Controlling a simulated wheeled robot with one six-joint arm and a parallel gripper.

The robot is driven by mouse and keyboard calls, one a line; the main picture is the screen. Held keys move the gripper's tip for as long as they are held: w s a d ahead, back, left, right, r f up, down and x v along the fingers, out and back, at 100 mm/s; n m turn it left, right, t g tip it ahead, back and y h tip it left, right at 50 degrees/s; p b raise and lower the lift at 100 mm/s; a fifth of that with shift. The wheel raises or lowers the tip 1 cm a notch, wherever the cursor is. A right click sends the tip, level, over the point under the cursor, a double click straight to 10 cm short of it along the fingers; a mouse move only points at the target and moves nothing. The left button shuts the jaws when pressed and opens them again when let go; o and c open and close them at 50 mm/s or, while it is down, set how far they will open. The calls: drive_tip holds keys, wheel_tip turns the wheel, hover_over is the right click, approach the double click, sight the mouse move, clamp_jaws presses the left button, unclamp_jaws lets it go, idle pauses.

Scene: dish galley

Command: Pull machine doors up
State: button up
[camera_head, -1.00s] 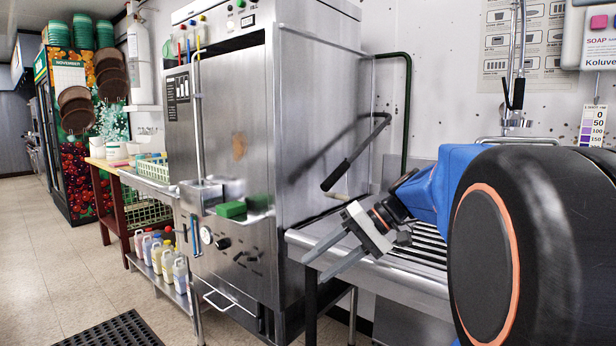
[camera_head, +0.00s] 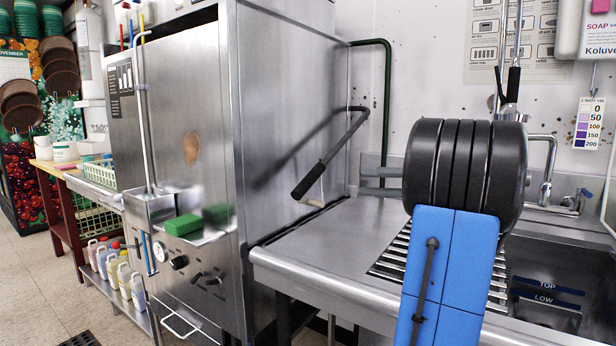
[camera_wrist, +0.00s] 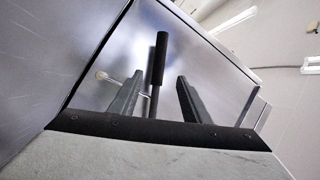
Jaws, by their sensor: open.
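The dish machine (camera_head: 265,120) is a tall stainless steel box left of centre in the head view. Its front door panel (camera_head: 175,95) appears down. A lever on its right side slopes down towards the front and ends in a black grip (camera_head: 308,182). In the wrist view the black grip (camera_wrist: 158,58) stands beyond and between the two grey fingers of my gripper (camera_wrist: 160,80). The fingers are apart, and I cannot tell whether either touches the lever. My gripper does not show in the head view, where my blue and black arm fills the right front.
A steel drainboard (camera_head: 330,245) and a sink (camera_head: 545,290) lie right of the machine. A green pipe (camera_head: 388,110) rises behind it. A green sponge (camera_head: 184,225) sits on the front ledge. Several bottles (camera_head: 120,270) stand on a low shelf at left.

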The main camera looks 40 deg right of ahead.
sight(316, 180)
drive_tip(key=x, duration=1.7)
drive_tip(key=shift+w+d+r, duration=0.1)
drive_tip(key=shift+w+d, duration=0.15)
drive_tip(key=shift+w, duration=0.15)
clamp_jaws()
